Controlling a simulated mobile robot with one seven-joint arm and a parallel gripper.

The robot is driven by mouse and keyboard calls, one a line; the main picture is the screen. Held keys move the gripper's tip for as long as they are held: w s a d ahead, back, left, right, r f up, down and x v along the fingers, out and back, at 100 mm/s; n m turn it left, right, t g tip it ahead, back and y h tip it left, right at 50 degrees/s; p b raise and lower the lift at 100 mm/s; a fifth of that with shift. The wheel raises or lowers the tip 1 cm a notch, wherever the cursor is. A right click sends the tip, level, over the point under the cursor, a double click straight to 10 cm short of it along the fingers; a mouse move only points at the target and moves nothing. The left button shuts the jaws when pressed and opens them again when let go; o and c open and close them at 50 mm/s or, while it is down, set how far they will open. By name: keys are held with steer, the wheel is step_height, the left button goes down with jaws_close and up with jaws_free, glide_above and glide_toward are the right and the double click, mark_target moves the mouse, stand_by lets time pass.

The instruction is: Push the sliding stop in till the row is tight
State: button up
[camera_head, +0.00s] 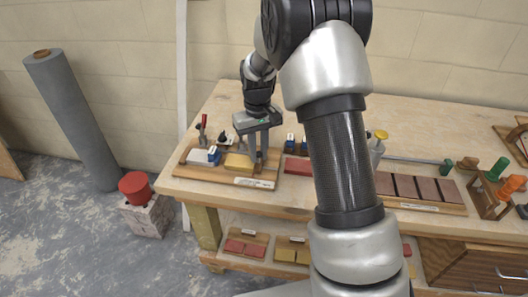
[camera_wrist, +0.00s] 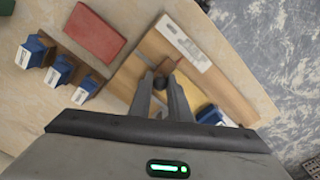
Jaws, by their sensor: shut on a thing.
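My gripper (camera_head: 258,160) points down over the wooden board (camera_head: 210,177) at the left of the bench. In the wrist view my gripper (camera_wrist: 165,78) is shut on a small brown piece (camera_wrist: 172,62), with a dark round part beside it. The lower part of the piece is hidden by the fingers. A row of brown tiles (camera_head: 407,187) lies on another board at the right, partly behind my arm. I cannot tell for certain which part is the sliding stop.
A red block (camera_wrist: 95,33) and several blue-and-white blocks (camera_wrist: 59,71) stand nearby. A rack with green and orange handles (camera_head: 490,200) is at the right.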

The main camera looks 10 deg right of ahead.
steer(key=a, duration=0.1)
steer(key=w+a, duration=0.1)
steer(key=a, duration=0.1)
steer(key=shift+w, duration=0.1)
steer(key=o, duration=0.7)
steer(key=shift+d+r, duration=0.1)
step_height(320, 180, up, 17)
steer(key=shift+r+p, duration=0.1)
steer(key=shift+p, duration=0.95)
